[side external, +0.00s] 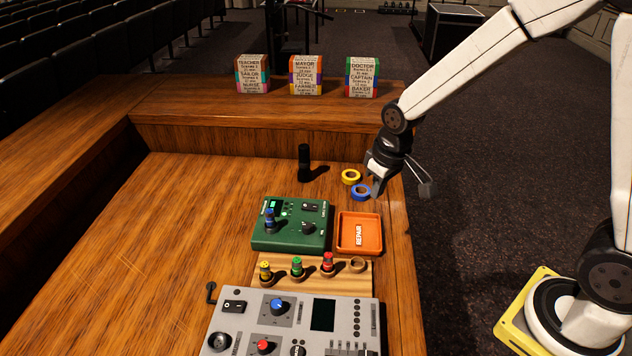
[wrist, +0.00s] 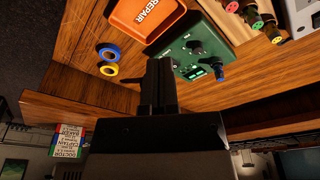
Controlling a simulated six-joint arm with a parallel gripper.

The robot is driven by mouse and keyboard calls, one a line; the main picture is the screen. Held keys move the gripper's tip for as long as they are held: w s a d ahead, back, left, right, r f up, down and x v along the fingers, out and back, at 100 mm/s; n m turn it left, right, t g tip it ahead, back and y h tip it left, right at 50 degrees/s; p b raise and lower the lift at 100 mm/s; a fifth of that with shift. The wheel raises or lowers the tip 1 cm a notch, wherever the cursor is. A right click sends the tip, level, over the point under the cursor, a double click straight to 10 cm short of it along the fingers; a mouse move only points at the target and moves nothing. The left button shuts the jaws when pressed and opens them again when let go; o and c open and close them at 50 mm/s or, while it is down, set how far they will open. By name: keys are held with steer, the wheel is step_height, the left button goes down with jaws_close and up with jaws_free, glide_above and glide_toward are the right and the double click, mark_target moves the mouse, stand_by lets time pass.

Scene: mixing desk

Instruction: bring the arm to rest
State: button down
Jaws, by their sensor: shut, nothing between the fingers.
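My gripper (side external: 377,188) hangs over the right side of the desk, above or beside the blue tape roll, with its fingers together and nothing held. In the wrist view my gripper (wrist: 158,65) shows as a dark shut pair of fingers. The green box (side external: 290,226) sits on the desk left of it, with a blue-banded plug (side external: 270,220) upright in it. The box also shows in the wrist view (wrist: 185,52). A wooden rack (side external: 340,281) holds yellow, green and red plugs, and its rightmost place is empty.
An orange REPAIR tray (side external: 375,233) lies empty beside the green box. Yellow (side external: 351,176) and blue (side external: 361,192) tape rolls and a black cylinder (side external: 304,162) stand behind. A grey mixer (side external: 345,340) is in front. Three labelled blocks (side external: 306,75) stand on the ledge. The desk's left side is clear.

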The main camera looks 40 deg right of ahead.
steer(key=s, duration=1)
steer(key=shift+s+d+m+t, duration=0.2)
steer(key=shift+m+t, duration=0.2)
